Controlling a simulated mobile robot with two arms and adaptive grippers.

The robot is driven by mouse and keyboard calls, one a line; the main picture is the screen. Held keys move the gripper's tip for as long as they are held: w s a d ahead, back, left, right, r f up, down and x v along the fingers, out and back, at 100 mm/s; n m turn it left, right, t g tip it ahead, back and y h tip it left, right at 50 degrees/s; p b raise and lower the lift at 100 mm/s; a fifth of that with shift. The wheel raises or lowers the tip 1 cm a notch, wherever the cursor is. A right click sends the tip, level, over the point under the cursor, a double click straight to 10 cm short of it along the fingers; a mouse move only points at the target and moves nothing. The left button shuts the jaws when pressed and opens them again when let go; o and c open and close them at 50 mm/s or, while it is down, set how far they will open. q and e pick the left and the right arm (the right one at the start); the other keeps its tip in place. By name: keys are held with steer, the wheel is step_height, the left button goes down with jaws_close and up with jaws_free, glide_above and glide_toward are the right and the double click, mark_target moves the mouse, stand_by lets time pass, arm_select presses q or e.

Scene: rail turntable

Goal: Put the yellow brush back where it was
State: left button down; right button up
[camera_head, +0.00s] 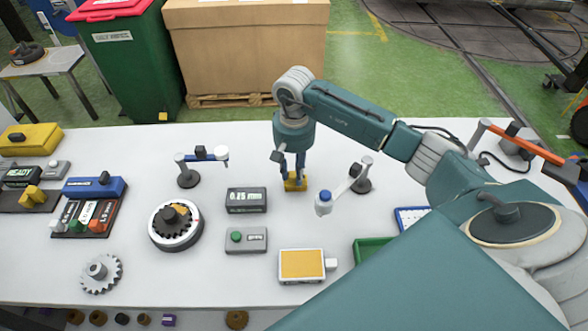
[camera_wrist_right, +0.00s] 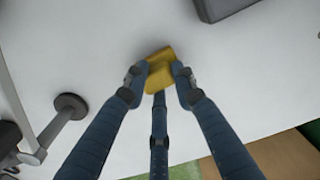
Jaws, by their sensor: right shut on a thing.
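The yellow brush (camera_head: 295,184) is at the back middle of the white table, between the fingers of my right gripper (camera_head: 293,174), which points straight down. In the right wrist view the brush (camera_wrist_right: 158,56) shows between the fingertips of my right gripper (camera_wrist_right: 160,78), which is shut on it. The brush is at or just above the table top; I cannot tell if it touches. The fingers hide part of it. My left gripper is not in view.
Left of the brush stand a grey display box (camera_head: 246,200) and a small arm stand with a blue bar (camera_head: 188,177). Right of it is a stand with a blue-capped white head (camera_head: 324,203). A round dial (camera_head: 176,226) and an orange-faced box (camera_head: 302,265) lie nearer.

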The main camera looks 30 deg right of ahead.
steer(key=shift+f, duration=0.1)
steer(key=o, duration=1)
steer(key=shift+o, duration=0.2)
